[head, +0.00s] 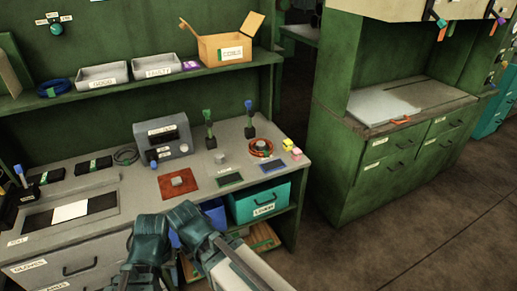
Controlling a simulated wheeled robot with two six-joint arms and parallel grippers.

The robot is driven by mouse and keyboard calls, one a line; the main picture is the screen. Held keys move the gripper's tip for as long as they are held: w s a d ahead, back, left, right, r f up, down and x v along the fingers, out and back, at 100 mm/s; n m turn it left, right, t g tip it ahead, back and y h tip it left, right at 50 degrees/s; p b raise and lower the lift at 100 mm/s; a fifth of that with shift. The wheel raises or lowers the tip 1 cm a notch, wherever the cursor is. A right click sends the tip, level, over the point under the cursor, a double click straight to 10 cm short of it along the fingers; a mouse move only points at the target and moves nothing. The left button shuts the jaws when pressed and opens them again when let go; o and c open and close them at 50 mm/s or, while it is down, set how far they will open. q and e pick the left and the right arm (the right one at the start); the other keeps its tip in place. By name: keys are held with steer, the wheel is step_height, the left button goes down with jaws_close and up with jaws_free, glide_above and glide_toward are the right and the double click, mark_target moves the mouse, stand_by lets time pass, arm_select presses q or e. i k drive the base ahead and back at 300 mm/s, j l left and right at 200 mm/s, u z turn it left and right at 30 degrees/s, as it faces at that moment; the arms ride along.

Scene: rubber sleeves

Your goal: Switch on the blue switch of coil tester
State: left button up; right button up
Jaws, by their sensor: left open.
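The coil tester appears to be the grey box (181,150) with a dark display and labels, standing at the back of the grey workbench. A small blue spot (153,164) at its lower left front may be the blue switch; it is too small to tell its position. My left gripper (149,222) is open, low in front of the bench edge, apart from the tester. My right arm (208,245) shows beside it, coming in from the lower right; its jaws cannot be made out.
A red mat with a grey block (178,182) lies before the tester. Upright green-topped (208,120) and blue-topped (249,112) tools stand right of it. An orange cable coil (261,147) lies further right. A shelf (110,88) with trays overhangs the back.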

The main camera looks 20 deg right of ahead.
mark_target(153, 163)
steer(key=i+l+u, duration=0.2)
steer(key=i+l, duration=0.15)
steer(key=i+l+u, duration=0.4)
steer(key=i+l, duration=0.2)
steer(key=l, duration=0.25)
